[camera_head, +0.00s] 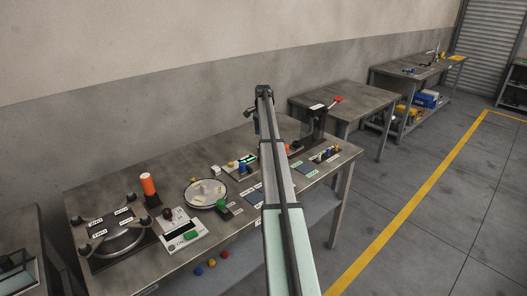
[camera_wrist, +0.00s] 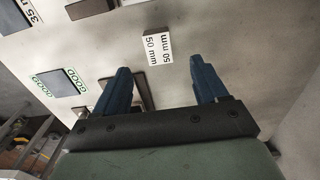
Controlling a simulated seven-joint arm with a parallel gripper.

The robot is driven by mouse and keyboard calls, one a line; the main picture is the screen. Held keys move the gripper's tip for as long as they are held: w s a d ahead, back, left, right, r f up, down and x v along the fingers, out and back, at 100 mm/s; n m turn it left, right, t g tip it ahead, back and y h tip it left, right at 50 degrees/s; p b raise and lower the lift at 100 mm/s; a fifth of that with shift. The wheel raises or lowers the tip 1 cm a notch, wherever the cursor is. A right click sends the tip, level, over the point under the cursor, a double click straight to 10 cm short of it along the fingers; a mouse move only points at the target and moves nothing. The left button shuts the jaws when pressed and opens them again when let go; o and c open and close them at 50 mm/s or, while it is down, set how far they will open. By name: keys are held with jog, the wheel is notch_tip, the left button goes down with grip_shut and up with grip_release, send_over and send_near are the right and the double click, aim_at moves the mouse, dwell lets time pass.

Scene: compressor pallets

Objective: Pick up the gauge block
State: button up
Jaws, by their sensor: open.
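A small white block marked "50 mm" (camera_wrist: 157,47), which I take to be the gauge block, sits on the grey tabletop in the wrist view. My gripper (camera_wrist: 161,70) has two blue fingers spread wide apart with nothing held between them. The block lies just beyond the fingertips, roughly centred across the gap and apart from both fingers. In the head view my arm crosses the workbench (camera_head: 165,203), and I cannot make out the fingers or surely pick out this block there.
A brown-edged item shows partly behind the left finger. In the head view, a round dish (camera_head: 205,193), an orange cylinder (camera_head: 148,185) and a white instrument (camera_head: 184,236) stand on the bench.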

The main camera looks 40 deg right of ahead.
jog(key=shift+s+f, duration=0.1)
jog(key=shift+f, duration=3.6)
jog(key=shift+c, duration=0.3)
grip_shut()
